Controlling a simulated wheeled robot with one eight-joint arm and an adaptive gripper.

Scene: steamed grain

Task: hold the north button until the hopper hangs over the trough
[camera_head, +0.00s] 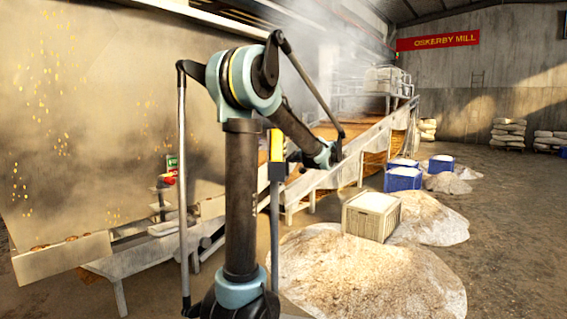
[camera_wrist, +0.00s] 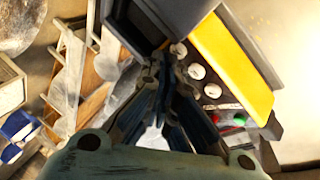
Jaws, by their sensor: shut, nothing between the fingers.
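A yellow and dark control box (camera_wrist: 232,62) shows close up in the wrist view. Its row of white round buttons (camera_wrist: 196,71) runs down to a red button (camera_wrist: 219,118) and a green button (camera_wrist: 239,119). No label is readable, so I cannot tell which is north. My gripper (camera_wrist: 163,62) is shut and empty, its tips beside the upper white button; whether they touch it I cannot tell. In the head view the yellow box (camera_head: 277,145) stands on a post partly behind my arm. I cannot identify the hopper or trough for certain.
A long inclined conveyor (camera_head: 375,135) rises to the right behind my arm. A pale crate (camera_head: 371,215) and blue bins (camera_head: 403,178) stand near heaps of grain (camera_head: 365,275) on the floor. A large wall panel (camera_head: 100,120) fills the left. Steam hangs at the back.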

